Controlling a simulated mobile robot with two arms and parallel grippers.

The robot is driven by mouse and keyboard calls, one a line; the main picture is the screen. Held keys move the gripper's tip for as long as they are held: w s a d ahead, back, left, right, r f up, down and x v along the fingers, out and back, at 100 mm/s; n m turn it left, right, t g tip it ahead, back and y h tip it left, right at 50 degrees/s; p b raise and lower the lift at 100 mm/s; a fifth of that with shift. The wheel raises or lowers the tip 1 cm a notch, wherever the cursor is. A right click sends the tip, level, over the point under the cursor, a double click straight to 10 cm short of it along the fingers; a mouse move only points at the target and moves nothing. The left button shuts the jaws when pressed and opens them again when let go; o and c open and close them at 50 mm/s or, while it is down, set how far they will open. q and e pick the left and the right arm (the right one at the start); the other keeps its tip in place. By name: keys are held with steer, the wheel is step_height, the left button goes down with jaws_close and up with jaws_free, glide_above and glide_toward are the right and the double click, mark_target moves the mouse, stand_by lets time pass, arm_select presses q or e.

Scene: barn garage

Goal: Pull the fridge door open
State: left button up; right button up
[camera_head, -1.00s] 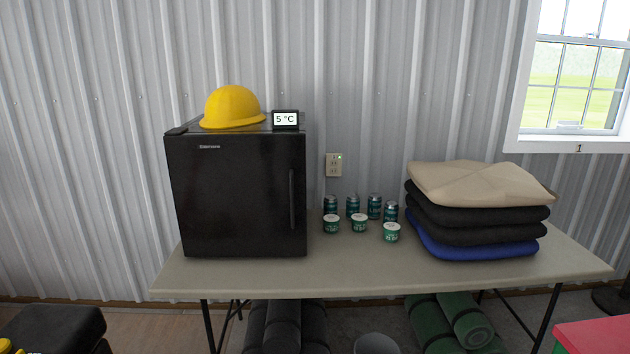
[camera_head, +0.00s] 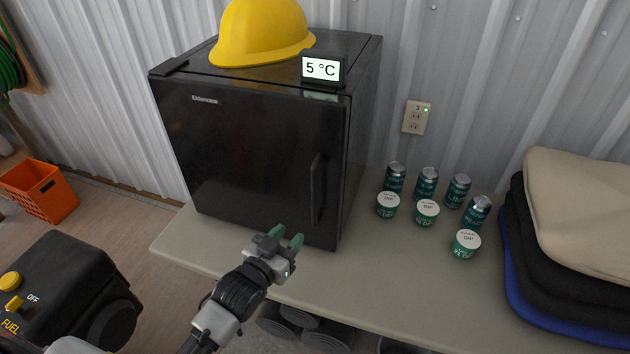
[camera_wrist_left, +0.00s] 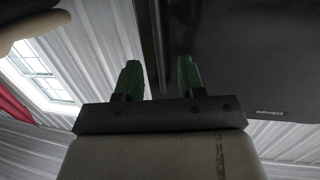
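The small black fridge (camera_head: 260,150) stands on the table, its door shut. Its vertical handle (camera_head: 317,188) is on the right side of the door front. My left gripper (camera_head: 286,238) is in front of the door's lower part, below and left of the handle in the head view. Its green fingers are apart with nothing between them. In the left wrist view the fingers (camera_wrist_left: 161,80) point at the dark fridge door (camera_wrist_left: 235,60), with a vertical bar that looks like the handle (camera_wrist_left: 158,45) seen between them. My right gripper is not in view.
A yellow hard hat (camera_head: 262,35) and a 5 °C display (camera_head: 321,69) sit on the fridge. Several cans (camera_head: 427,184) and dip cups (camera_head: 427,212) stand right of it on the table (camera_head: 390,290). Folded cloths (camera_head: 580,200) lie farther right. A black generator (camera_head: 70,290) is at lower left.

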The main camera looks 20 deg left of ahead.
arm_select(q)
steer(key=t, duration=0.1)
glide_toward(313, 193)
steer(key=shift+h, duration=0.3)
steer(key=x, duration=0.2)
steer(key=p+x, duration=0.1)
steer(key=x, duration=0.2)
steer(key=shift+w+a+r+p, duration=0.1)
steer(key=shift+w+a+p, duration=0.05)
steer(key=shift+w+p, duration=0.15)
steer(key=x, duration=0.4)
steer(key=shift+w+p, duration=0.1)
steer(key=shift+p, duration=0.25)
steer(key=shift+w+f, duration=0.2)
steer(key=shift+w, duration=0.3)
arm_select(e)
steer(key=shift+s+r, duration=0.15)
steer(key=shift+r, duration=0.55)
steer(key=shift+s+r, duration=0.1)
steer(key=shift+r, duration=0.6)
arm_select(q)
jaws_close()
